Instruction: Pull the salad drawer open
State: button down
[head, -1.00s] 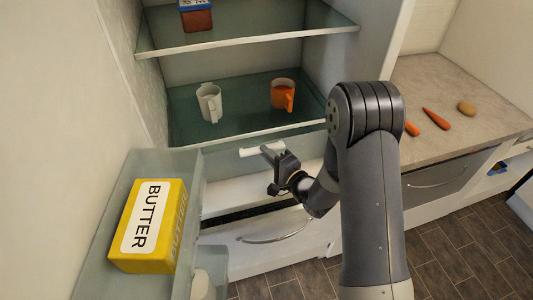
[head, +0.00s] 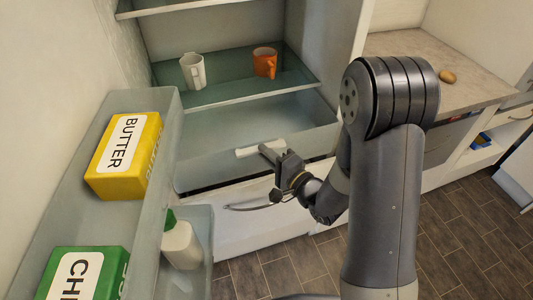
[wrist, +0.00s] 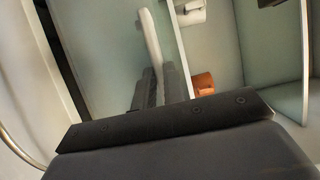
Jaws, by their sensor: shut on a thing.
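The salad drawer (head: 215,168) is a pale translucent bin under the lowest fridge shelf. It stands pulled out, with its inside showing between the shelf edge and its front. Its white bar handle (head: 247,152) is on the front. My gripper (head: 268,151) is shut on the handle near its right part. In the wrist view the white handle (wrist: 150,35) runs down to my dark fingers (wrist: 160,88), which partly hide it.
The open fridge door at left holds a yellow butter box (head: 125,155), a green box (head: 85,275) and a white bottle (head: 182,245). A white mug (head: 193,71) and an orange mug (head: 264,62) stand on the shelf (head: 225,92) above. The floor (head: 290,270) in front is clear.

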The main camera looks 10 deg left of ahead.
jog(key=c, duration=1.5)
grip_release()
jog(key=shift+d, duration=0.1)
jog(key=b+v, duration=0.2)
jog(key=v, duration=0.8)
jog(key=shift+s+d, duration=0.2)
jog(key=shift+d, duration=0.05)
jog(key=p+x, duration=0.2)
jog(key=x, duration=0.9)
jog(key=shift+w+a, duration=0.15)
